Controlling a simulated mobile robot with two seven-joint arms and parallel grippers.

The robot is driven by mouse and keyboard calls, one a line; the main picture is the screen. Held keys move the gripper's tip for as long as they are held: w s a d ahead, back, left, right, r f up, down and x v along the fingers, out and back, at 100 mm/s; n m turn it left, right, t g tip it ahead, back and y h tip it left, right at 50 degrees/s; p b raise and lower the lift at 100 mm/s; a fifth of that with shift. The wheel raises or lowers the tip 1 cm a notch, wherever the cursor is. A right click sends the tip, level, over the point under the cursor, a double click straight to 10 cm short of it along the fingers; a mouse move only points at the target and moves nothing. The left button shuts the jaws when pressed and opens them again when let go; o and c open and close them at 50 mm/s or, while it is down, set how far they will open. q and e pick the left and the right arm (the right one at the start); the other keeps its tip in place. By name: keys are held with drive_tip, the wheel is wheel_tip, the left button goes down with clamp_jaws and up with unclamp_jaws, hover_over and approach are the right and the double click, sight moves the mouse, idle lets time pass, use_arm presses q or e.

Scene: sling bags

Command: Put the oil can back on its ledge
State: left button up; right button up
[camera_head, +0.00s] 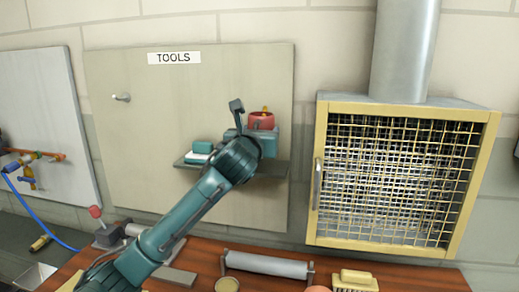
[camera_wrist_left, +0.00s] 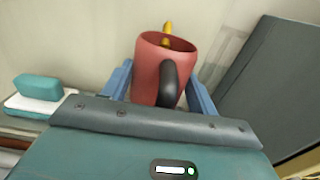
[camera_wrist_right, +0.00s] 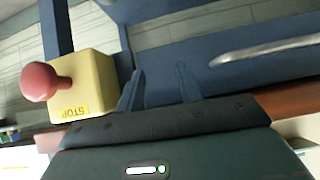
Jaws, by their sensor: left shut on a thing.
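The oil can (camera_head: 261,122) is red, with a dark handle and a yellow part rising from its top. My left gripper (camera_head: 262,138) is shut on it, in front of the TOOLS board. In the left wrist view the oil can (camera_wrist_left: 160,72) stands roughly upright between the blue fingers, handle towards the camera. The grey ledge (camera_head: 272,168) is below it on the board; my gripper hides the can's bottom, so I cannot tell whether it touches. My right gripper (camera_wrist_right: 160,85) shows only in the right wrist view, with its fingers apart and nothing between them.
A teal-and-white block (camera_head: 201,150) occupies the ledge's left end. A peg (camera_head: 121,98) sticks out upper left on the board. A yellow-framed mesh cabinet (camera_head: 400,180) stands to the right. A yellow STOP box with a red knob (camera_wrist_right: 85,85) is near my right gripper.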

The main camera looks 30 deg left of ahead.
use_arm(q)
drive_tip(key=shift+s+f, duration=0.1)
drive_tip(key=shift+f, duration=0.5)
wheel_tip(320, 180, down, 3)
drive_tip(key=shift+r, duration=0.2)
drive_tip(key=shift+w+a+f+p, duration=0.1)
drive_tip(key=shift+w+f+p, duration=0.15)
drive_tip(key=shift+f, duration=0.25)
use_arm(e)
drive_tip(key=shift+s+d+f, duration=0.1)
drive_tip(key=shift+s, duration=0.1)
use_arm(q)
drive_tip(key=shift+s, duration=0.1)
drive_tip(key=shift+f, duration=0.15)
drive_tip(key=o, duration=1.1)
drive_tip(key=shift+f, duration=0.1)
drive_tip(key=shift+o, duration=0.2)
